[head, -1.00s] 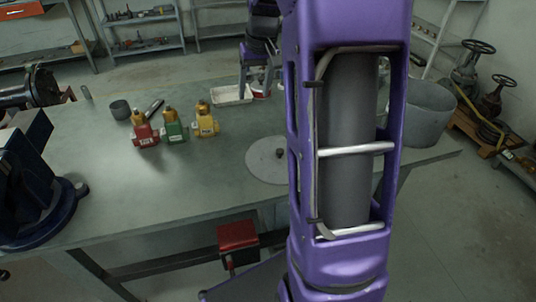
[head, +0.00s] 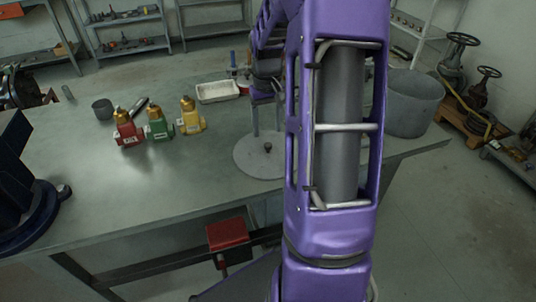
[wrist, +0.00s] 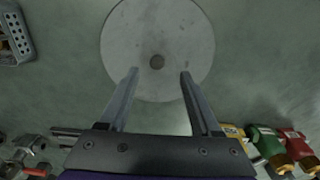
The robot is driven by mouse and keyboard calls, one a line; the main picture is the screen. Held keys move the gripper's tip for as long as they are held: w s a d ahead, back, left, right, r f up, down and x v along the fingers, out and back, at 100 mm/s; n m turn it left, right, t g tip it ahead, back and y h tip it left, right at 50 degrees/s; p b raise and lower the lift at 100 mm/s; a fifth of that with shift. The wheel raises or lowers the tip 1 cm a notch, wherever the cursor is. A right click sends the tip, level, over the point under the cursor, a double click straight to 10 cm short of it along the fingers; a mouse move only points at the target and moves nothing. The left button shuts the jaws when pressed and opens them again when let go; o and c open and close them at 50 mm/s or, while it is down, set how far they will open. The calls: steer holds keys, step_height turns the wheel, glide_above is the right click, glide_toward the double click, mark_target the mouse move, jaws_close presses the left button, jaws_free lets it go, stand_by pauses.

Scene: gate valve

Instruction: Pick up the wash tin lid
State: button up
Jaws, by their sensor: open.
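The wash tin lid is a flat round grey disc (head: 248,162) with a small dark knob, lying on the green-grey bench. My arm hides its right part in the head view. In the wrist view the whole width of the lid (wrist: 130,35) shows, with the knob (wrist: 157,61) near its middle. My gripper (wrist: 159,73) is open and empty, with its two fingers pointing down over the lid. The knob lies just ahead of the fingertips, about midway between them. In the head view the gripper (head: 267,132) stands over the lid's far side. Whether the fingertips touch the lid cannot be told.
Red (head: 127,131), green (head: 158,125) and yellow (head: 190,119) valves stand left of the lid. A white tray (head: 218,92) lies behind. A large grey tub (head: 412,105) stands at right. The wrist view shows a perforated grey holder (wrist: 17,35).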

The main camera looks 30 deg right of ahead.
mark_target(268, 144)
steer(key=shift+w+d+f+b, duration=0.15)
steer(key=shift+f+b, duration=0.15)
steer(key=shift+f, duration=1.2)
steer(key=shift+d+f+b, duration=0.1)
steer(key=shift+f+b, duration=0.2)
steer(key=shift+f, duration=1.2)
jaws_close()
